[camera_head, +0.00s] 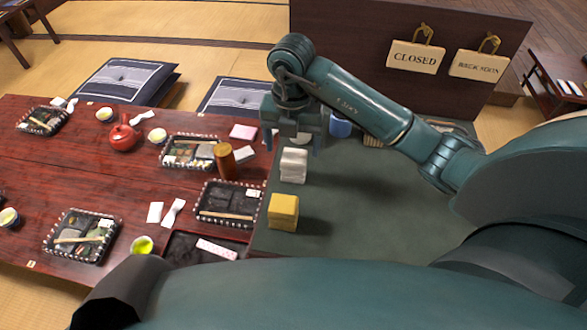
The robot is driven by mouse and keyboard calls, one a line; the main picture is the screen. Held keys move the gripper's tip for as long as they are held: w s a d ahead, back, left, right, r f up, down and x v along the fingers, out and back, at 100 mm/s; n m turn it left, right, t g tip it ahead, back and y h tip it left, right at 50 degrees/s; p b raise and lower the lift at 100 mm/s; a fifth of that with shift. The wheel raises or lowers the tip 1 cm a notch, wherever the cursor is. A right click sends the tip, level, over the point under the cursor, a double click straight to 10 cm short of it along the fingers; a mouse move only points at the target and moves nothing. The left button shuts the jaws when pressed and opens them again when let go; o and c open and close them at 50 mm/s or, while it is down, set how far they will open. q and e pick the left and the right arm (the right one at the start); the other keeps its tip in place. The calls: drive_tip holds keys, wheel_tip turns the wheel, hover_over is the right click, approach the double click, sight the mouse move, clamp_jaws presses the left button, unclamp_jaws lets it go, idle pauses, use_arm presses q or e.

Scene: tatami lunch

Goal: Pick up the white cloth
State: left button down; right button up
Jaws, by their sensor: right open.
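A white cloth (293,166), folded into a small upright block, stands on the dark green tabletop (360,215) near its left edge. My right gripper (293,143) comes in from the right, points down and is open, with its fingers apart. It is just above and behind the cloth in the picture, and nothing shows clamped in it. Whether the fingers touch the cloth cannot be told. My left gripper is not in view; a large part of my own arm fills the bottom of the picture.
A yellow block (283,211) stands just in front of the cloth. A blue cup (340,126) is behind, right of my gripper. A brown cylinder (225,160) and lunch trays (228,204) stand on the red table (120,180) at left. The green surface right of the cloth is clear.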

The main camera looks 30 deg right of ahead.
sight(294, 155)
drive_tip(key=shift+d+f, duration=0.2)
drive_tip(key=shift+f, duration=2.85)
drive_tip(key=shift+c, duration=0.3)
drive_tip(key=c, duration=1)
wheel_tip(294, 155, up, 10)
drive_tip(key=shift+r+p, duration=0.1)
drive_tip(key=shift+p, duration=0.5)
